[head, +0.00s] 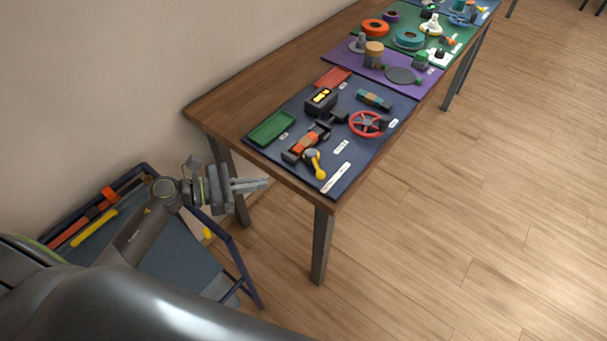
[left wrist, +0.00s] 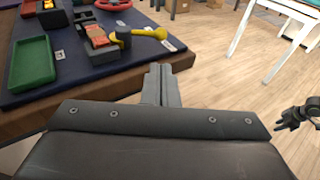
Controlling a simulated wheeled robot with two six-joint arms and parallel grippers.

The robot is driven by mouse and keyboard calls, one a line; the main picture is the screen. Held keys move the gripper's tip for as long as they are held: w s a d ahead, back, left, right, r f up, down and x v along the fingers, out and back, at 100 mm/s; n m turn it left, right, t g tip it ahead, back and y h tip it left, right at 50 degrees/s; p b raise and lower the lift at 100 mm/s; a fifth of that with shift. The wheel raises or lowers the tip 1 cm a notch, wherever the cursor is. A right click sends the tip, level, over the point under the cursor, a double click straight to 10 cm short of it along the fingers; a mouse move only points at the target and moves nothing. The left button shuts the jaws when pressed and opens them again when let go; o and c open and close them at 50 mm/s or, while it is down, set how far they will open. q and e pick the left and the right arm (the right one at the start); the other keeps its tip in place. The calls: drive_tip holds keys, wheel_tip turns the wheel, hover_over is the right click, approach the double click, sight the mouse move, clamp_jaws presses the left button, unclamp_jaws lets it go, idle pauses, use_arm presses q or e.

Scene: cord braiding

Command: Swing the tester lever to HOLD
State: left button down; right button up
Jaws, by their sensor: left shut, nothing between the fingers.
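The tester (head: 306,146) is a dark device with an orange-red block, near the front corner of the dark blue mat. Its yellow lever (head: 315,163) has a grey round hub and points toward the table's front edge. In the left wrist view the lever (left wrist: 145,32) lies flat, pointing right, beyond my fingers. I cannot read any HOLD mark. My left gripper (head: 264,184) is shut and empty, off the table's near end, left of the lever and apart from it; its fingers (left wrist: 160,72) show in the wrist view. A dark gripper, seemingly my right (left wrist: 298,115), is small at the right edge there.
On the blue mat (head: 352,178) are a green tray (head: 270,129), a black box with yellow display (head: 321,102) and a red handwheel (head: 367,124). The table's near edge lies between my left gripper and the lever. A tool cart (head: 165,250) stands below my arm.

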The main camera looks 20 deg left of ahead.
sight(316, 163)
use_arm(q)
drive_tip(key=shift+p+x, duration=1.85)
drive_tip(key=shift+x, duration=4.15)
